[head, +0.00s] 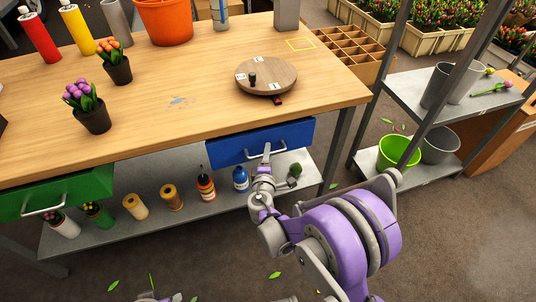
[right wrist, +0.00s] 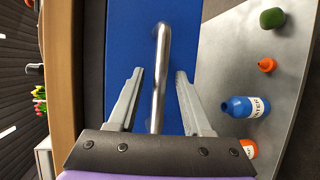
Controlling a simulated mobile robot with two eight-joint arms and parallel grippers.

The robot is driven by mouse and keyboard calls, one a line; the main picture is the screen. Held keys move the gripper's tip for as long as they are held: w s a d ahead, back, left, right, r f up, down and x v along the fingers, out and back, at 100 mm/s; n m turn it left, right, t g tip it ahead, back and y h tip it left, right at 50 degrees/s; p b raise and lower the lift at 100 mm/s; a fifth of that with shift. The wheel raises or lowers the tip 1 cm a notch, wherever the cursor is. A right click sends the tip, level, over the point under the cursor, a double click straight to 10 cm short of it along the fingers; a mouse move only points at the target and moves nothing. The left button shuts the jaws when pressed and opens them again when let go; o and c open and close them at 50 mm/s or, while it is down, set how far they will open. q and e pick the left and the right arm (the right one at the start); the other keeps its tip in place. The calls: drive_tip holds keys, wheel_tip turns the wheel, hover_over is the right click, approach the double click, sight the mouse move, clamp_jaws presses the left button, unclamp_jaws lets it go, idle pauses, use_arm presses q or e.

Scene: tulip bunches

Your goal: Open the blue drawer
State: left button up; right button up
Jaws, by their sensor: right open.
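The blue drawer (head: 231,149) is under the front edge of the wooden workbench, towards its right end. Its front looks close to the bench edge; I cannot tell whether it stands slightly out. Its silver bar handle (head: 266,151) also shows in the right wrist view (right wrist: 160,75). My right gripper (head: 264,172) is in front of the handle. In the right wrist view my right gripper (right wrist: 158,98) is open, one finger on each side of the bar, with gaps visible on both sides. My left gripper does not show clearly.
A green drawer (head: 70,191) is at the left under the workbench (head: 180,120). A lower shelf holds several bottles and spools, including a blue bottle (head: 240,179). A round wooden turntable (head: 266,75) is above the blue drawer. A metal rack (head: 415,171) with buckets stands at right.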

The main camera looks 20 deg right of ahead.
drive_tip(key=shift+w+d, duration=0.1)
drive_tip(key=shift+w, duration=0.2)
clamp_jaws()
idle(1.3)
